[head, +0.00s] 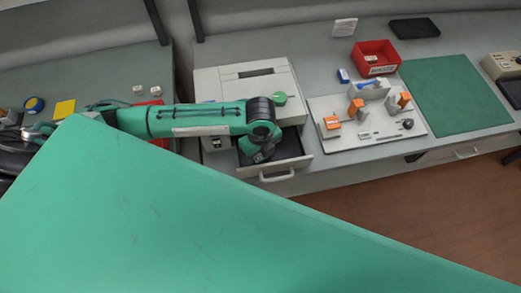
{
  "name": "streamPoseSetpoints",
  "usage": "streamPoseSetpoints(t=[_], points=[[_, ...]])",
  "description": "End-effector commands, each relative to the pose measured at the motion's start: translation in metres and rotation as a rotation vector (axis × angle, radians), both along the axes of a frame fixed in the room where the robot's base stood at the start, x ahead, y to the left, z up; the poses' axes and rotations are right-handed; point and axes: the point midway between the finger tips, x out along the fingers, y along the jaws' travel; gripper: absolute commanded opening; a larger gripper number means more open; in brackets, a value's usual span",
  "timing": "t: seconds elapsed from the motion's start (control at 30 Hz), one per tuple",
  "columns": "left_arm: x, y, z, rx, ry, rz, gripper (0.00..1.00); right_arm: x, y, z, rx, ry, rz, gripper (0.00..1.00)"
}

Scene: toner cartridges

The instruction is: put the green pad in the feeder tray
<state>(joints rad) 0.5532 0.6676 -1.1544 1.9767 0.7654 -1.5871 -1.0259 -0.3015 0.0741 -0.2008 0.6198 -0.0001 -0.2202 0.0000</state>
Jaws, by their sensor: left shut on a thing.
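The feeder tray (290,163) is the pulled-out drawer at the front of the pale grey printer (245,75), with a handle on its front. My left arm reaches in from the left, and its wrist bends down over the tray. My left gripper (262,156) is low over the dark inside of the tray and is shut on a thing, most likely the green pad. The pad cannot be made out clearly; the wrist and gripper cover it. I cannot tell whether it touches the tray floor. My right gripper is not in view.
A pale board (368,130) with orange-topped parts lies right of the printer. A red bin (376,58) stands behind it, and a green mat (455,95) lies farther right. A yellow pad (65,108) lies at the left. A large green surface blocks the lower left.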

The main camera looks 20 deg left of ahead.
Motion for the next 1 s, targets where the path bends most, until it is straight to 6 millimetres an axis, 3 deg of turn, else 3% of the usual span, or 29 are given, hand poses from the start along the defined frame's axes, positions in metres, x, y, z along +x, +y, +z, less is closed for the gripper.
streamPoseSetpoints(t=[0.3,0.33,0.43,0.77,1.0], points=[[0.0,0.0,-0.002,-0.001,-0.001,0.0,0.32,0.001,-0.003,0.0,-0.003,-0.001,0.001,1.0],[0.0,0.0,-0.002,-0.001,-0.001,0.0,0.57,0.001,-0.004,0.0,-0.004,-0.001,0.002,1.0],[0.0,0.0,-0.002,-0.001,-0.001,0.0,0.75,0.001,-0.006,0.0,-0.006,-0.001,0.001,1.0],[0.001,0.0,0.001,-0.001,-0.002,-0.001,0.75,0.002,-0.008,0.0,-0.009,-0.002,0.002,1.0],[0.002,-0.001,0.037,-0.003,-0.006,-0.001,0.75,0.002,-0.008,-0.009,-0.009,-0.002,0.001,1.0]])
